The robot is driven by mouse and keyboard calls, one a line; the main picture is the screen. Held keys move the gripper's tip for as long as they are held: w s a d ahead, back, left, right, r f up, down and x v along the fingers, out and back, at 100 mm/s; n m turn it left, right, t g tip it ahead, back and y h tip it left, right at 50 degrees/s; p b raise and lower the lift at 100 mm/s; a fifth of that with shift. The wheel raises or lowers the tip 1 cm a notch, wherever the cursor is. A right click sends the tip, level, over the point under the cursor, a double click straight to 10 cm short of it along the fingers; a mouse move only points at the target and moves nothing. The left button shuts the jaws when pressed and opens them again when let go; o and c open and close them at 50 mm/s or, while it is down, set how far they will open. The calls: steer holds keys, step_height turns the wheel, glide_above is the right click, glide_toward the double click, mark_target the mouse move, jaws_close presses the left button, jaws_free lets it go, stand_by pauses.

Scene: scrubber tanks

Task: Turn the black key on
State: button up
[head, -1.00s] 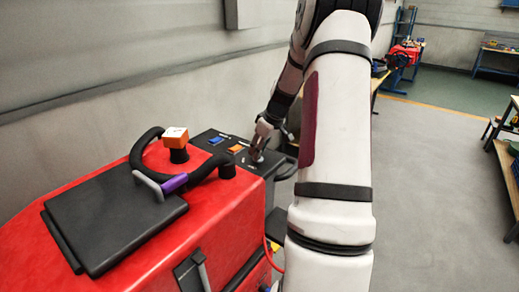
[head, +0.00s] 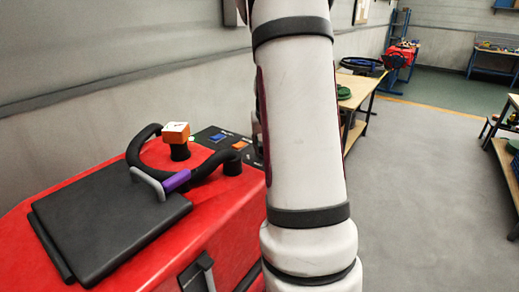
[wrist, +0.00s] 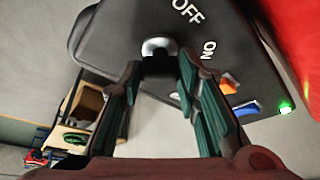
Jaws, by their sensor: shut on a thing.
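The black key (wrist: 158,65) sits in a round silver lock (wrist: 157,46) on a black control panel (wrist: 230,50). White OFF and ON labels are printed beside the lock. My gripper (wrist: 158,72) is shut on the key, with one green-padded finger on each side. The fingers hide most of the key, so I cannot tell exactly which label it points to. A green light (wrist: 286,107) glows at the panel's corner. In the head view my arm hides the gripper and the key.
The panel carries an orange switch (wrist: 229,86) and a blue switch (wrist: 245,110). The red scrubber (head: 225,215) has a black handle loop and a black lid (head: 110,220). A wall is close behind it. Grey floor lies open to the right.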

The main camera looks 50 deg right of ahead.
steer(key=shift+w+m+g+b, duration=0.15)
steer(key=shift+m+g+b, duration=0.15)
steer(key=shift+m+b, duration=0.55)
steer(key=shift+m+h, duration=0.3)
steer(key=shift+m, duration=0.05)
steer(key=o, duration=1.2)
steer(key=shift+c, duration=0.2)
steer(key=shift+a+r, duration=0.1)
steer(key=v, duration=1.1)
steer(key=shift+r, duration=0.4)
